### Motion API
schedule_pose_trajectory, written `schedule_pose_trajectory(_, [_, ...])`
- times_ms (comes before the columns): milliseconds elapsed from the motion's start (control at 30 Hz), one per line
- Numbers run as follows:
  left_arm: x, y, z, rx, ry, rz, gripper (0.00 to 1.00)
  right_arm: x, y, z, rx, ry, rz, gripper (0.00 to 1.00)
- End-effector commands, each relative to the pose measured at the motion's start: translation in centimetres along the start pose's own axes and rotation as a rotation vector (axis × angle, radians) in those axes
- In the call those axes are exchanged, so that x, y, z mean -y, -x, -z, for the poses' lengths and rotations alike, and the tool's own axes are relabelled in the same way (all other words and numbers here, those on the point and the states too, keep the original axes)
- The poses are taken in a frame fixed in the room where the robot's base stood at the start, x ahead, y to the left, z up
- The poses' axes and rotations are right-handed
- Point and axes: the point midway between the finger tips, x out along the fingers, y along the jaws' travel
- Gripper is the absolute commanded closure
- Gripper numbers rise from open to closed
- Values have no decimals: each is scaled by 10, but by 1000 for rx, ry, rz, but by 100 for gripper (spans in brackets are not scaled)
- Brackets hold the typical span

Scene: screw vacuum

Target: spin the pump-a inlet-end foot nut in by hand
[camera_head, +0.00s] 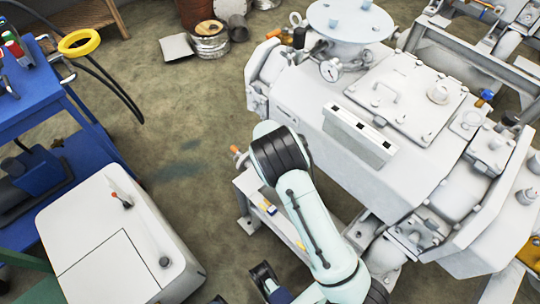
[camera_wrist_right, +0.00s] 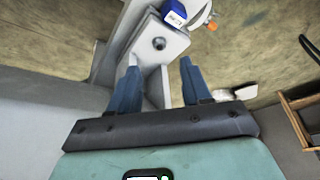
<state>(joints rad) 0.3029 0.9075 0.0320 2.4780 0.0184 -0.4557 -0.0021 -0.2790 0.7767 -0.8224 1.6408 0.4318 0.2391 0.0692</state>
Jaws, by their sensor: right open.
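My right gripper (camera_wrist_right: 158,78) shows in the right wrist view with its two blue fingers apart and nothing held. Beyond the fingertips, a pale foot plate carries a dark round fastener (camera_wrist_right: 160,43), likely the foot nut; it sits between the finger directions and apart from both fingers. In the head view my right arm covers the gripper and this spot. The white pump (camera_head: 330,125) fills the centre right of the head view. A dark part with blue at its end (camera_head: 265,282) at the bottom edge looks like my left gripper, cut off, its opening unclear.
A small blue block (camera_wrist_right: 175,17) sits on the frame just past the fastener. The grey pump side borders the left of the wrist view. A white cabinet (camera_head: 90,230) and a blue cart (camera_head: 30,85) stand at left. Open floor (camera_head: 190,130) lies between cart and pump.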

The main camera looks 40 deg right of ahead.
Motion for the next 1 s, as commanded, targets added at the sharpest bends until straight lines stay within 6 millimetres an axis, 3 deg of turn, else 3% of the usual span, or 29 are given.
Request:
schedule_pose_trajectory(33, [2, -7, 8, -19, 2, 1, 0, -1, -16, -2, 1, 1, -4, 52])
schedule_pose_trajectory(100, [4, -11, 17, -44, 4, 2, 0, -1, -30, -2, 1, 1, -3, 52])
schedule_pose_trajectory(300, [8, -20, 33, -90, 7, 4, 0, 0, -60, -1, 0, 1, -1, 52])
schedule_pose_trajectory(500, [9, -22, 41, -110, 9, 5, 0, 0, -72, 0, -1, 2, 0, 52])
schedule_pose_trajectory(767, [9, -22, 42, -112, 9, 5, 0, 0, -72, 0, -1, 2, 0, 52])
schedule_pose_trajectory(800, [9, -22, 42, -112, 9, 5, 0, 0, -72, 0, -1, 2, 0, 58])
schedule_pose_trajectory(933, [9, -22, 41, -112, 9, 5, 0, 0, -72, 0, 0, 2, 0, 100])
schedule_pose_trajectory(1000, [9, -22, 41, -112, 9, 5, 0, 0, -72, 0, 0, 2, 0, 100])
